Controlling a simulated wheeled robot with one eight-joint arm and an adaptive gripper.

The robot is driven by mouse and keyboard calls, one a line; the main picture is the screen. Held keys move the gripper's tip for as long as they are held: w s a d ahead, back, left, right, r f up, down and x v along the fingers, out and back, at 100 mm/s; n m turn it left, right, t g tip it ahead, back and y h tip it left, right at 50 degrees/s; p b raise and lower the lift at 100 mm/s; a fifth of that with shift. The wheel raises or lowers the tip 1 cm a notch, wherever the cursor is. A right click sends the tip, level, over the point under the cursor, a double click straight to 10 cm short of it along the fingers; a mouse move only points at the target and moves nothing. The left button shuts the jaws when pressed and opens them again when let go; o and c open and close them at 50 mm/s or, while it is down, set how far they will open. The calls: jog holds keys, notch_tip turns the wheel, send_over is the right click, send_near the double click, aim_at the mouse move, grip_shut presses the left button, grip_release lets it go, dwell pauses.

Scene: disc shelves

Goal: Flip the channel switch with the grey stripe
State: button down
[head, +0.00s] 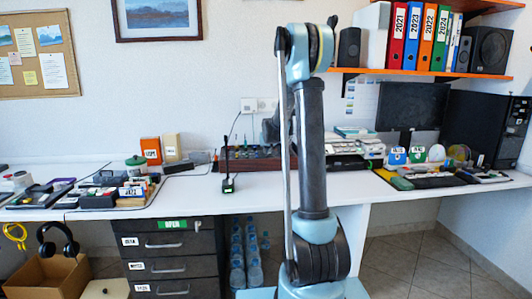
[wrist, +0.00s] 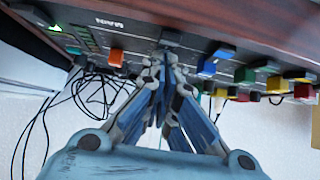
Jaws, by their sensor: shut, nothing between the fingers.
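The dark mixing console (head: 228,163) stands on the table behind my arm in the head view. In the wrist view the console (wrist: 140,27) fills the top, tilted, with a row of coloured caps. My gripper (wrist: 160,60) is shut and empty, its fingertips close to a dark grey block (wrist: 172,40) on the console. I cannot tell whether they touch it. I cannot make out a grey stripe on any switch. In the head view my arm hides part of the console and my gripper cannot be made out clearly.
In the wrist view an orange cap (wrist: 115,57) is left of the fingertips, and blue (wrist: 207,68) and yellow (wrist: 277,85) caps are to the right. Black cables (wrist: 95,90) hang at left. A small black stand device (head: 227,184) is left of my arm in the head view.

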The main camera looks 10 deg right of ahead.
jog(key=r, duration=0.4)
jog(key=shift+w, duration=0.3)
notch_tip(320, 180, up, 6)
send_over(267, 159)
jog(key=shift+s+d+r, duration=0.1)
jog(key=shift+s+r, duration=0.15)
jog(key=shift+r, duration=0.2)
jog(key=shift+s+r, duration=0.2)
jog(key=shift+r, duration=0.25)
jog(key=s+d+f+g, duration=0.1)
jog(key=s+f+g, duration=0.15)
jog(key=s, duration=1.05)
jog(key=s+d+f+g, duration=0.1)
jog(key=s+f, duration=0.2)
jog(key=s, duration=1)
jog(key=s+f+g, duration=0.1)
jog(key=s+f, duration=0.4)
jog(key=s, duration=0.4)
jog(key=s+f+g, duration=0.1)
jog(key=s+f, duration=0.3)
jog(key=s, duration=0.5)
jog(key=s+f+g, duration=0.2)
jog(key=s+f, duration=0.3)
jog(key=s, duration=0.4)
jog(key=shift+s+f, duration=0.2)
jog(key=shift+f, duration=0.1)
